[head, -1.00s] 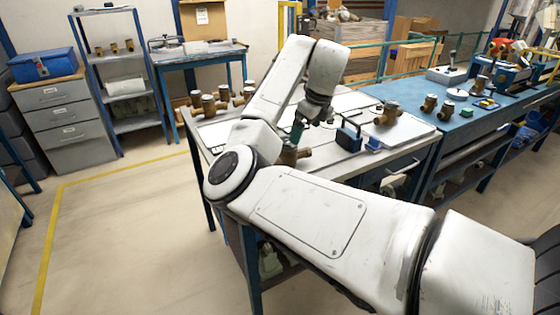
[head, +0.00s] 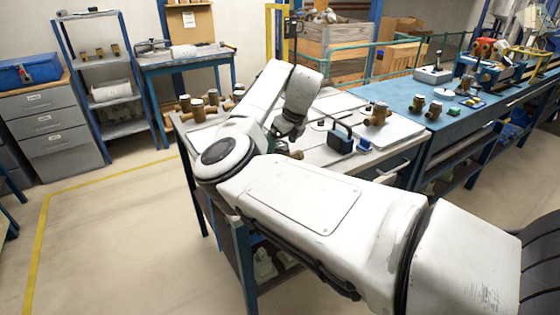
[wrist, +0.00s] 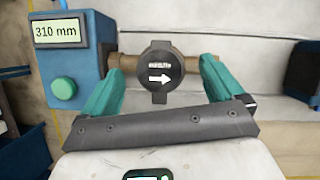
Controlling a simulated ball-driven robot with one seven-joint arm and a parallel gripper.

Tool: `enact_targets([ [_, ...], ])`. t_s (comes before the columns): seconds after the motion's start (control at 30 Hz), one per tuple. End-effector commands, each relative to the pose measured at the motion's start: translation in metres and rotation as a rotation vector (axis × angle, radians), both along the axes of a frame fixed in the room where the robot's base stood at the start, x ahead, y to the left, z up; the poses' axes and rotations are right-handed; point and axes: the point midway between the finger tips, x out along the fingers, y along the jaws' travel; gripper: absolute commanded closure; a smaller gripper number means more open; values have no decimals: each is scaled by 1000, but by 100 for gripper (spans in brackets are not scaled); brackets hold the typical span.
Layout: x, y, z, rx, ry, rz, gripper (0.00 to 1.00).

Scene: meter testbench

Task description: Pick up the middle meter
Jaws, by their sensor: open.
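In the wrist view a meter (wrist: 160,72) with a round dark cap, a white arrow and a brass pipe body lies crosswise between my fingers. My gripper (wrist: 163,80) is open, with one teal finger on each side of the cap, near the brass pipe ends. I cannot tell whether the fingers touch it. In the head view my gripper (head: 277,143) is low over the pale worktable (head: 325,155), and my arm hides most of this meter; only a brass end (head: 297,155) shows. Another brass meter (head: 378,114) stands to the right, and several (head: 212,98) stand at the back left.
A blue device with a "310 mm" display (wrist: 60,32) and green button stands close left of the meter in the wrist view. A blue block with a dark handle (head: 341,139) is right of my gripper. A blue bench (head: 455,118) adjoins on the right.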

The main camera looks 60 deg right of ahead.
Motion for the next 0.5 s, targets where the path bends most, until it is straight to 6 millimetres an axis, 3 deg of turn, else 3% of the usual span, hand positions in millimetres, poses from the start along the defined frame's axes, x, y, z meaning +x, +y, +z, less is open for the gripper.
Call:
enact_targets([
  [0.17,6,-2,-17,0,1,1,6],
  [0.43,7,-3,-20,-1,0,0,6],
  [0.5,7,-3,-20,-1,0,0,12],
])
